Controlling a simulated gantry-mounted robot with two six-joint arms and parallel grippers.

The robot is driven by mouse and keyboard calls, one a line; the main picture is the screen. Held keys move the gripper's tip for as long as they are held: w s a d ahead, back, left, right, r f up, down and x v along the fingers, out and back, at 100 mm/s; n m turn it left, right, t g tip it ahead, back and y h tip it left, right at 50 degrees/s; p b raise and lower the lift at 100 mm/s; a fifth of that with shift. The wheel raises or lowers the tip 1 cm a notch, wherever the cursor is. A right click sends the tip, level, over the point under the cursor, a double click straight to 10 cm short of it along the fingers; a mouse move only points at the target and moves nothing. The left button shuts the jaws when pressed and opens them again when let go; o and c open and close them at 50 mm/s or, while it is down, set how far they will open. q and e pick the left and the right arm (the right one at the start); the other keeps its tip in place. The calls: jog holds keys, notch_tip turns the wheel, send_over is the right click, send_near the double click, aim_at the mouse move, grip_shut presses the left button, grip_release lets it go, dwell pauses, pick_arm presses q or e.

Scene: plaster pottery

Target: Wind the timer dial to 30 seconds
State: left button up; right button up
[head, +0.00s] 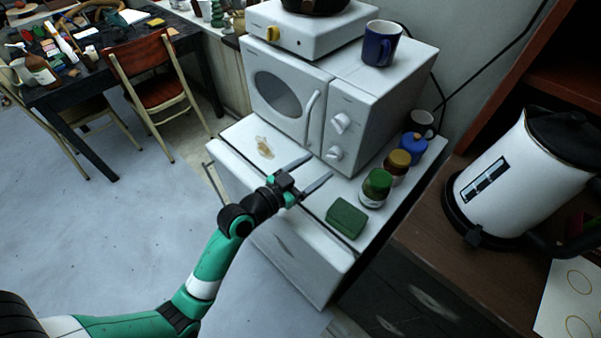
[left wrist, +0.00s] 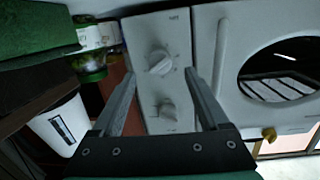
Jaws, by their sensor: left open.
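The white microwave (head: 290,90) has two white dials, one above the other, right of its door handle. The upper dial (head: 340,123) and lower dial (head: 335,153) show in the head view. The left wrist view is upside down, with the lower dial (left wrist: 159,60) above the upper dial (left wrist: 168,108). I cannot read which is the timer. My left gripper (head: 319,167) is open and empty in front of the dial panel. In the left wrist view its fingers (left wrist: 160,76) lie either side of the lower dial, seemingly short of it. My right gripper is not in view.
A green box (head: 347,217) and several lidded jars, one green-lidded (head: 376,188), stand right of my gripper on the white cabinet top (head: 240,135). A blue mug (head: 381,43) and hotplate (head: 305,28) sit on the microwave. A white kettle (head: 520,165) stands at the right.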

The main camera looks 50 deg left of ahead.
pick_arm(q)
jog(key=s, duration=0.6)
jog(key=shift+s+d+r+p, duration=0.25)
jog(key=shift+d+r+p, duration=0.05)
jog(key=shift+r+p, duration=0.05)
